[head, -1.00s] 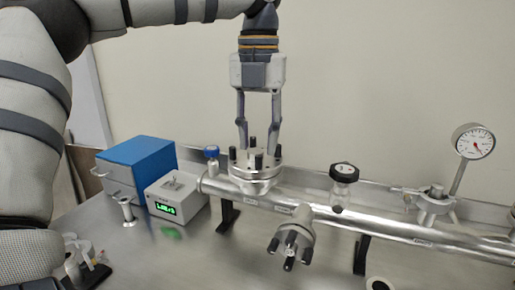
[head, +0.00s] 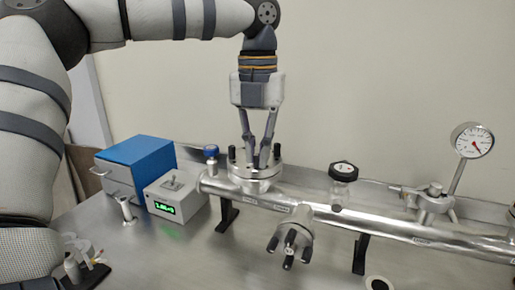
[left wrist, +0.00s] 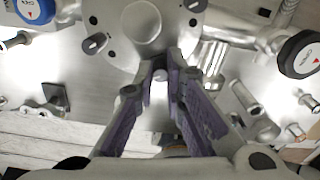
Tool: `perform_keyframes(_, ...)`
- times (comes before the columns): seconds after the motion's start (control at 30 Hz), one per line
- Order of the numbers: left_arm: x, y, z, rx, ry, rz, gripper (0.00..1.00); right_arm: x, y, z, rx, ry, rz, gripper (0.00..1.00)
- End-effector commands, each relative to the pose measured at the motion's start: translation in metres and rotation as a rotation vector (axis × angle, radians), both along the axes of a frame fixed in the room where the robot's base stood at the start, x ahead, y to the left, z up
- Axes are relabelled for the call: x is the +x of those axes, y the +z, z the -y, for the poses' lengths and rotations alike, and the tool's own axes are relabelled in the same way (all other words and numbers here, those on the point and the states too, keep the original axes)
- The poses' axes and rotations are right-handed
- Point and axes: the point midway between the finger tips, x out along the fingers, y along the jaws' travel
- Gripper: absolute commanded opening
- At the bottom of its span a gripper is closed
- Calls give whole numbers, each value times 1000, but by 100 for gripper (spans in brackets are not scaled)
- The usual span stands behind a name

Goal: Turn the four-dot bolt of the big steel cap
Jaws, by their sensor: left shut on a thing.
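The big steel cap (head: 255,176) is a round flange standing on the long steel pipe, with dark-headed bolts around its rim. My left gripper (head: 258,163) points straight down at the cap's near side, its fingers shut on a bolt. In the left wrist view the cap (left wrist: 140,28) fills the top, and the gripper (left wrist: 160,72) closes at its edge on the bolt, mostly hidden by the fingertips. Two other bolts show there, one at left (left wrist: 95,43) and one at upper right (left wrist: 194,5). I cannot read the dots on the gripped bolt. My right gripper is not in view.
A second cap (head: 289,243) with dark bolts faces forward below the pipe (head: 390,225). A blue-topped valve (head: 211,152), a black-topped valve (head: 343,172) and a gauge (head: 472,140) stand along the pipe. A box with a green display (head: 176,200) sits at left.

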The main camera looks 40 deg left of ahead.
Motion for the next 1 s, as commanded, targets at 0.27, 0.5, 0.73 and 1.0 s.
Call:
perform_keyframes(0.27, 0, 0, 0, -1, -150, 2, 0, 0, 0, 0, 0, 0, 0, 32)
perform_keyframes(0.5, 1, 1, 1, -2, -370, 3, 0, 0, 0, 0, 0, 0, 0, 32)
perform_keyframes(0.73, 0, 1, 1, -2, -590, 3, 0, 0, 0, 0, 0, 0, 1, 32)
perform_keyframes(1.0, 0, 1, 1, -1, -847, 4, 0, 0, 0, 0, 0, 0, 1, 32)
